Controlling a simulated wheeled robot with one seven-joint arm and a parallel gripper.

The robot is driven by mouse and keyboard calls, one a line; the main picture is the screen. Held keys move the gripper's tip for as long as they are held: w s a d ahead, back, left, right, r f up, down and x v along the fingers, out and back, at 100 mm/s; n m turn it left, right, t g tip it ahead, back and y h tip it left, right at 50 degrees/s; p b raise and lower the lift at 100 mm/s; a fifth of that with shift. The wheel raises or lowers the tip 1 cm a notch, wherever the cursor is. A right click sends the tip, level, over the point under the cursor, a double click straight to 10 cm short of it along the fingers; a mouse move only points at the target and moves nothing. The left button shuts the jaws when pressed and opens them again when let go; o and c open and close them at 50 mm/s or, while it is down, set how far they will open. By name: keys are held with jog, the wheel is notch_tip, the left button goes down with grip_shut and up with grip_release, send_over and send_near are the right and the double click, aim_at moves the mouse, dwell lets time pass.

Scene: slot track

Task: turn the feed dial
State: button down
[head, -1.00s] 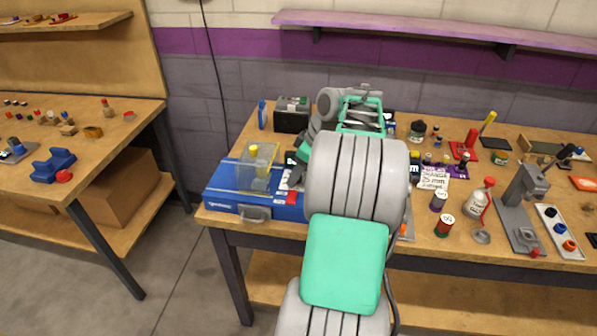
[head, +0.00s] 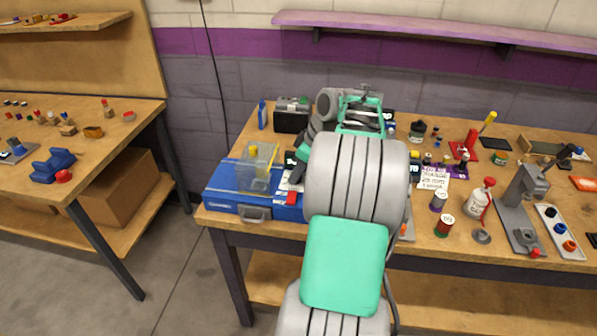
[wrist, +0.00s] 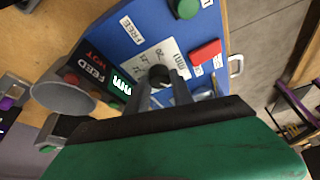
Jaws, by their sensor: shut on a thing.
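The blue machine (head: 227,196) sits at the left end of the bench. In the wrist view its blue panel (wrist: 115,45) carries a white scale plate marked mm (wrist: 168,50) and a black dial (wrist: 158,73). My gripper (wrist: 160,86) is shut on the dial, one grey finger on each side of it. The dial's lower part is hidden by the fingers, and I cannot read its exact setting. In the head view my arm hides the dial and most of the gripper.
A clear box (head: 256,168) stands on the machine. Bottles and tools crowd the bench (head: 455,245) to the right.

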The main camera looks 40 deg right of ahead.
jog(key=shift+m, duration=0.4)
jog(key=m+b, duration=0.1)
jog(key=m+h+b, duration=0.1)
jog(key=m, duration=0.1)
jog(key=shift+a+f+t+h, duration=0.1)
jog(key=shift+a+t+h, duration=0.05)
jog(key=shift+t+h, duration=0.15)
jog(key=shift+m+h+b, duration=0.7)
jog(key=shift+m+b, duration=0.2)
jog(key=shift+m, duration=1)
jog(key=c, duration=1.1)
grip_release()
jog(key=v, duration=0.8)
